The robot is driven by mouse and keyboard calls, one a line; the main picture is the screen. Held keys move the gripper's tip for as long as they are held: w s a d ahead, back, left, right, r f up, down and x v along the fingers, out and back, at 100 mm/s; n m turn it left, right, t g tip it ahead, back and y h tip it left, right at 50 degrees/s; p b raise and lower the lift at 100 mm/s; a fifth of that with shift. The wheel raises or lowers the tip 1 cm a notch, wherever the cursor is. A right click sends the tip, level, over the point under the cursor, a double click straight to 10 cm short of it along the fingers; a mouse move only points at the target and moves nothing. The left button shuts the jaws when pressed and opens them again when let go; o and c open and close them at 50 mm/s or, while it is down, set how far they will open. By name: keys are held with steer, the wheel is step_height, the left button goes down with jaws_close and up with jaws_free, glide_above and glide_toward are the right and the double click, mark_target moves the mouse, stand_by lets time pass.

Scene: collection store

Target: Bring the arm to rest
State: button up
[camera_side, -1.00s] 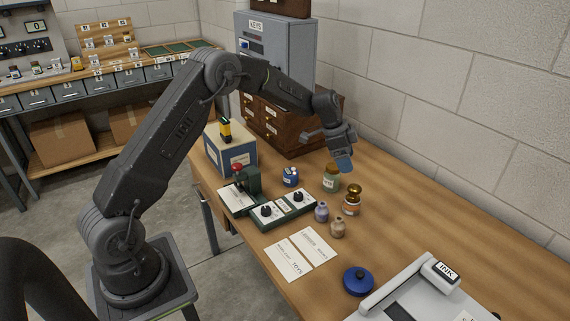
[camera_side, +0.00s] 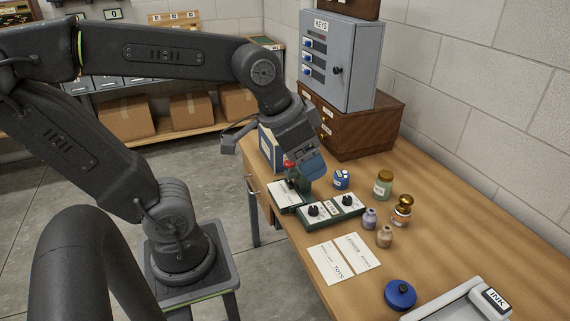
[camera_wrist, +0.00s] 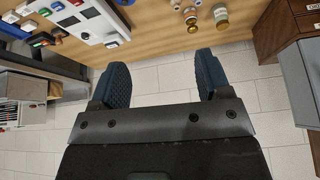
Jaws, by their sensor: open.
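My arm is bent high above its base in the side view, and its wrist points down. My gripper (camera_side: 306,166) hangs near the left edge of the wooden desk, in front of the dark green press with a red knob (camera_side: 289,164), partly hiding it. I cannot tell from this view how high above the press it is. In the wrist view my gripper (camera_wrist: 162,82) is open, with its two blue pads wide apart and nothing between them.
The wooden desk (camera_side: 450,235) carries a blue jar (camera_side: 341,180), a green-labelled jar (camera_side: 383,186), small bottles, a dial box (camera_side: 331,211), paper cards (camera_side: 344,258) and a blue lid (camera_side: 400,295). A grey key cabinet (camera_side: 350,60) stands on brown drawers (camera_side: 365,125) behind.

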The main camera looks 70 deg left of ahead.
steer(key=s, duration=0.2)
steer(key=s+f+n, duration=0.1)
steer(key=shift+s+f, duration=0.2)
steer(key=shift+s, duration=0.15)
